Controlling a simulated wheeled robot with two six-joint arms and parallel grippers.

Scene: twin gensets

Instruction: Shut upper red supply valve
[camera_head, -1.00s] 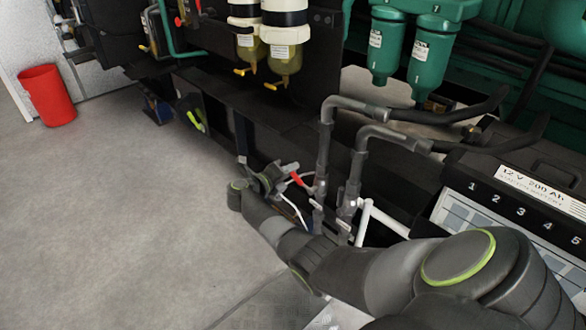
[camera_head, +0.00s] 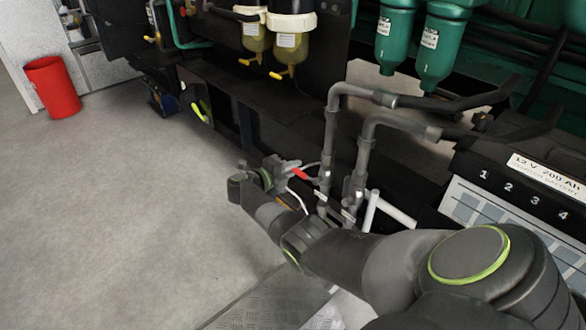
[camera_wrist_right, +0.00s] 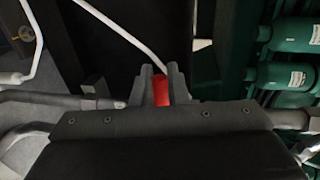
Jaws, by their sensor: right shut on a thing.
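The red valve handle (camera_head: 299,174) shows low beside the grey pipes in the head view. My right gripper (camera_head: 290,170) is at it, with the arm reaching in from the lower right. In the right wrist view the red handle (camera_wrist_right: 161,92) sits between the two fingers of my right gripper (camera_wrist_right: 160,85), which are shut on it. The valve body (camera_head: 325,178) is on the grey upright pipe, just right of the handle. The left gripper is not in view.
Two grey bent pipes (camera_head: 333,130) rise beside the gripper. A battery box (camera_head: 520,190) with numbered caps stands at the right. Yellow-bowled filters (camera_head: 291,50) and green filters (camera_head: 437,45) hang above. A red bin (camera_head: 52,87) stands far left; the floor between is clear.

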